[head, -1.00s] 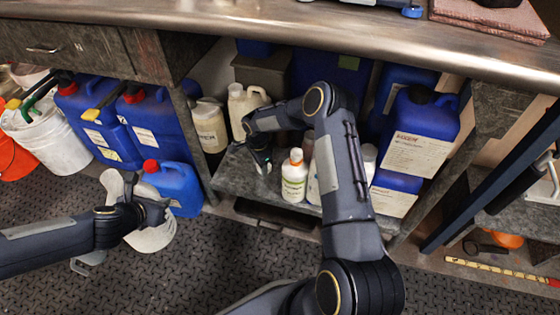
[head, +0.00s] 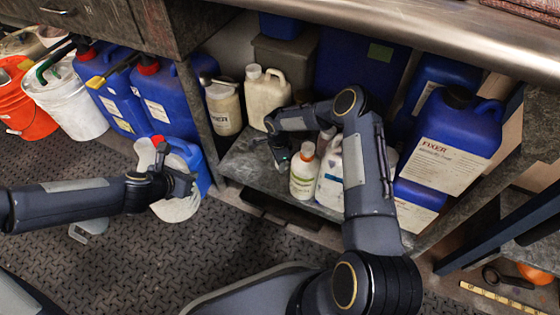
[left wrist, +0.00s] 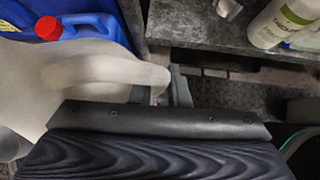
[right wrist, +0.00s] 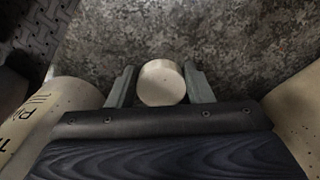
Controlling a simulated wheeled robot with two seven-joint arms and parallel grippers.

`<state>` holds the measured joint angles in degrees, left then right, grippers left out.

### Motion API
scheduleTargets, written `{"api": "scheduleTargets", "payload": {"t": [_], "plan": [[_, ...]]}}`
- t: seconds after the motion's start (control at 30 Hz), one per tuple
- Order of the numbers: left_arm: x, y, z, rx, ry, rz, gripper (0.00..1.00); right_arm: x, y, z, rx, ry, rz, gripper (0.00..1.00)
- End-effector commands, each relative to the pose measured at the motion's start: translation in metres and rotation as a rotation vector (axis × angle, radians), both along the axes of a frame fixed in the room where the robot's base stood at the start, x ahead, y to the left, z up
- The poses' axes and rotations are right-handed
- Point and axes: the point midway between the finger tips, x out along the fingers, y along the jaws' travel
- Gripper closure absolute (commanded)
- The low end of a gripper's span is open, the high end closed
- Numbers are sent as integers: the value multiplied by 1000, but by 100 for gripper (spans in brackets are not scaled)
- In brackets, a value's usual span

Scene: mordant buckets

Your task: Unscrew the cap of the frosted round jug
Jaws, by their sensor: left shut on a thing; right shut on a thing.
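The frosted round jug (head: 174,207) is pale and off-white, held above the floor in front of the blue cans. My left gripper (head: 183,184) is shut on its handle (left wrist: 140,70); the jug body also fills the left of the left wrist view. The jug's mouth is not clearly visible. My right gripper (head: 281,158) is over the low shelf, apart from this jug. It is shut on a round cream cap (right wrist: 162,83), seen between its fingers in the right wrist view with grey shelf surface beyond. I cannot tell whether the cap touches the shelf.
On the shelf (head: 240,160), a labelled jug (head: 224,108), a cream jug (head: 267,100) and a white bottle (head: 303,178) stand close around my right gripper. A blue fixer can (head: 450,140) is at the right. A red-capped blue can (head: 200,165) stands behind the held jug.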

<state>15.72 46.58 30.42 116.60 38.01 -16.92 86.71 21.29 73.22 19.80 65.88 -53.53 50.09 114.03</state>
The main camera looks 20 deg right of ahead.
Motion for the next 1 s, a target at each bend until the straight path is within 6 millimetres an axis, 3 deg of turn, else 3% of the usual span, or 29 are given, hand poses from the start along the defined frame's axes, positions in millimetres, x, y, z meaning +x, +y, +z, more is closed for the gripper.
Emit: {"api": "scheduleTargets", "payload": {"t": [0.17,0.2,0.37,0.73,1.0], "plan": [[1,0,-3,0,-3,-1,100,0,0,-4,0,0,0,81],[1,0,-2,0,-3,-1,100,0,0,-3,0,0,0,50],[1,0,-1,0,-3,-1,100,0,0,-2,0,0,0,30],[1,0,4,0,-3,-1,100,0,0,5,0,0,1,30],[1,0,25,1,-3,-2,100,1,0,57,-2,-2,2,30]]}}
